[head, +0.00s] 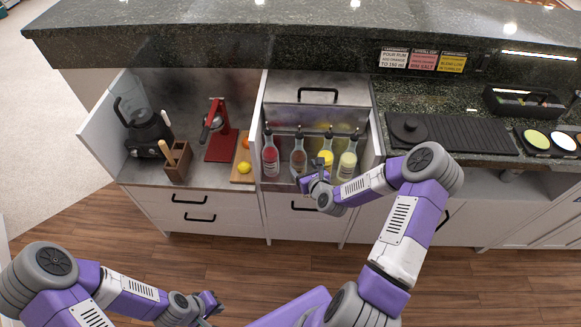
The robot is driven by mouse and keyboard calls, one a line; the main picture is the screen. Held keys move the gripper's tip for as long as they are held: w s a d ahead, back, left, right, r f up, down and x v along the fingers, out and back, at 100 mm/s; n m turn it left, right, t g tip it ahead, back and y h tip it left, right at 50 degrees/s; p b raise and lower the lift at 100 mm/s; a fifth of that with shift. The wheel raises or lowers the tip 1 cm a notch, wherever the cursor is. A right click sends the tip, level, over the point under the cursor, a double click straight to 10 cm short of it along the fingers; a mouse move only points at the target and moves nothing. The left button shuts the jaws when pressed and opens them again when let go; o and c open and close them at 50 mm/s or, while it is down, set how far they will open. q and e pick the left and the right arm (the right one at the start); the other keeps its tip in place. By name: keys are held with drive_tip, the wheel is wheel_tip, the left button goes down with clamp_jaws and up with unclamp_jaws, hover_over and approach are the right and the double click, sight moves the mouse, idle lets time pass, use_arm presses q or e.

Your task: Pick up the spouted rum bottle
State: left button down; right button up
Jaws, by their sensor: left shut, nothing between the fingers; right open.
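Several bottles with dark spouts stand upright in a row in a steel-lined well below the bar top. From left they are a red one (270,158), a clear brownish one (298,158), a yellow one (326,158) and a pale yellow one (347,165). I cannot read their labels; the brownish one looks most like the spouted rum bottle. My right gripper (309,177) is open in front of the brownish and yellow bottles, with nothing held. I cannot tell if it touches them. My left gripper (213,305) is shut and empty, low over the floor.
Left of the well are a blender (148,132), a wooden utensil holder (176,164), a red press (221,140) and a board with a lemon (244,168). A black drip mat (455,132) and a caddy (522,101) lie right. The dark bar top (300,40) overhangs behind.

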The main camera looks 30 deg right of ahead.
sight(297, 157)
drive_tip(key=x, duration=0.2)
drive_tip(key=b+x, duration=0.1)
drive_tip(key=x, duration=0.2)
drive_tip(key=b+x, duration=0.1)
drive_tip(key=x, duration=0.1)
drive_tip(key=shift+w+d+r, duration=0.15)
drive_tip(key=shift+w+d, duration=0.05)
drive_tip(key=shift+w, duration=0.15)
drive_tip(key=shift+r, duration=0.1)
drive_tip(key=c, duration=1.1)
wheel_tip(297, 157, up, 18)
drive_tip(key=p, duration=0.5)
